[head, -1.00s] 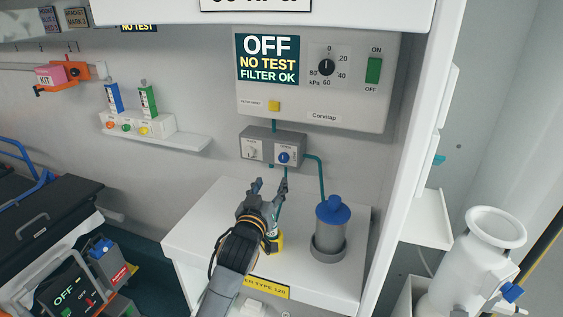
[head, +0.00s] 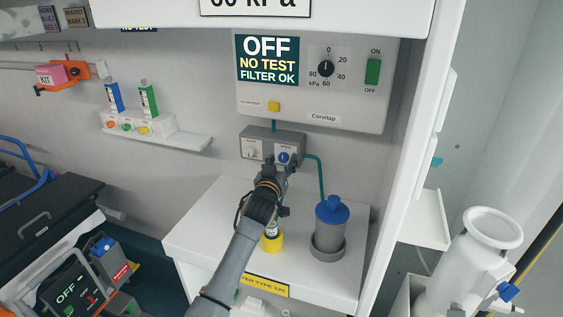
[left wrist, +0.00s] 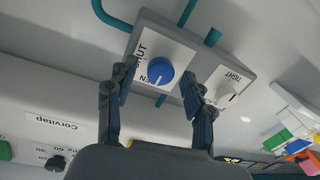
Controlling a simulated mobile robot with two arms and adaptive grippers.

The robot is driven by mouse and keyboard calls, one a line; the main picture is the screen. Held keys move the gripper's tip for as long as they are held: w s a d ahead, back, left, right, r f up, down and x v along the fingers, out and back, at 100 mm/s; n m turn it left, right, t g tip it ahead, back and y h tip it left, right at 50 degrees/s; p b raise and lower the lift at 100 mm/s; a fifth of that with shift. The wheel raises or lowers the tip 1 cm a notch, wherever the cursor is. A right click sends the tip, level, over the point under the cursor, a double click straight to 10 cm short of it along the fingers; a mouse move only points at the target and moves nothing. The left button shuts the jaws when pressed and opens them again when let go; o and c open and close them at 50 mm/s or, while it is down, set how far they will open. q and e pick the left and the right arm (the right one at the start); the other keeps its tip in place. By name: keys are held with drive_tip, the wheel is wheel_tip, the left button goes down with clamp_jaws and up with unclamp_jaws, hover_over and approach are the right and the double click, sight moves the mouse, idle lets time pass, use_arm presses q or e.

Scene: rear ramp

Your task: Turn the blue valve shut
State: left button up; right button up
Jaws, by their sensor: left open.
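The blue valve (head: 284,157) is a round knob on the right half of a small grey wall box. In the left wrist view the blue valve (left wrist: 160,71) shows between my two fingers, its white mark towards the partly visible OPEN lettering. My left gripper (head: 278,165) is open in front of the box. In the left wrist view my left gripper (left wrist: 156,82) has one finger on each side of the knob, with gaps. Whether the fingertips reach past its face I cannot tell. My right gripper is out of view.
A grey-white knob (head: 251,149) sits left of the valve, close to one finger. A blue-capped canister (head: 331,226) stands right of my arm on the white cabinet. A yellow-based item (head: 271,243) stands partly behind my arm. The control panel (head: 312,110) hangs above.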

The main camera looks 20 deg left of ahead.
use_arm(q)
drive_tip(key=shift+c, duration=0.4)
clamp_jaws()
drive_tip(key=shift+m, duration=0.4)
drive_tip(key=m+b, duration=0.1)
drive_tip(key=m, duration=0.3)
drive_tip(key=shift+f, duration=0.1)
drive_tip(key=m, duration=0.3)
drive_tip(key=shift+m+t, duration=0.3)
drive_tip(key=shift+m, duration=0.1)
drive_tip(key=m+h, duration=0.1)
drive_tip(key=m, duration=0.3)
drive_tip(key=shift+f+m+b, duration=0.1)
drive_tip(key=shift+m+b, duration=0.2)
drive_tip(key=shift+m, duration=2.3)
drive_tip(key=shift+h, duration=0.3)
